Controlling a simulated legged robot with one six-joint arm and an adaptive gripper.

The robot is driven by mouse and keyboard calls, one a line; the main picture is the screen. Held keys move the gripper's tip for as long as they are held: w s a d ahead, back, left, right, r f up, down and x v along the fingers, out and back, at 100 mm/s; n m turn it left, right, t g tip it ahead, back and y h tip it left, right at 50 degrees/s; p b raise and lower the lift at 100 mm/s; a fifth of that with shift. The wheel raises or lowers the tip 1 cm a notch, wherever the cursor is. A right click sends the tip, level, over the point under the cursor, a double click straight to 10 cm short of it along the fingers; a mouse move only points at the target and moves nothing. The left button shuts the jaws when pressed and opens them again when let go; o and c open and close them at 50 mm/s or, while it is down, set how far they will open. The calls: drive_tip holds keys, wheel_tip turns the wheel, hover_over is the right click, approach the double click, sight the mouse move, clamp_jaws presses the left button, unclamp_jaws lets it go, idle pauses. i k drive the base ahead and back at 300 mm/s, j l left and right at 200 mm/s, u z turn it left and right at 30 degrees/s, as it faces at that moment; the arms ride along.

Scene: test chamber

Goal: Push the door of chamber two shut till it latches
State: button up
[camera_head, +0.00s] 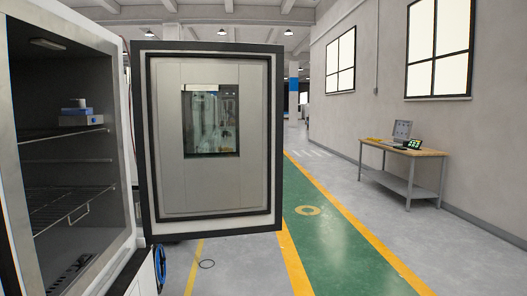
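The chamber door (168,190) stands wide open, its inner face with dark seal and small window (211,120) turned toward me. It hangs at the right side of the open chamber (15,130), whose inside shows at the left. Wire shelves (65,205) run across the inside, and a small device with a blue band (76,112) sits on the upper shelf. No number shows on the chamber, so I cannot tell whether it is chamber two. The latch cannot be made out. My gripper is not in view.
A wooden-topped table (405,148) with a laptop (401,131) and a small display stands against the right wall. A green walkway (325,245) with yellow edges runs clear down the hall. A blue coiled hose (160,262) hangs below the door's left edge.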

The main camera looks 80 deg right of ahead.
sight(183, 196)
drive_tip(key=k+j+z, duration=0.1)
drive_tip(key=z, duration=1.2)
drive_tip(key=i+z, duration=0.2)
drive_tip(key=z, duration=0.65)
drive_tip(key=i+l+z, duration=0.2)
drive_tip(key=l, duration=0.15)
drive_tip(key=l+z, duration=0.25)
drive_tip(key=i+l+z, duration=0.6)
drive_tip(key=z, duration=0.15)
drive_tip(key=i+u, duration=0.15)
drive_tip(key=i, duration=0.45)
drive_tip(key=i+l+u, duration=0.2)
drive_tip(key=i, duration=0.85)
drive_tip(key=i+j+z, duration=0.15)
drive_tip(key=i, duration=0.3)
drive_tip(key=i+j, duration=0.1)
drive_tip(key=i, duration=0.35)
drive_tip(key=i+l+u, duration=0.35)
drive_tip(key=i, duration=0.25)
drive_tip(key=i+l+u, duration=0.1)
drive_tip(key=u, duration=0.4)
drive_tip(key=i+l+u, duration=0.15)
drive_tip(key=u, duration=0.3)
drive_tip(key=i+l+u, duration=0.15)
drive_tip(key=u, duration=0.35)
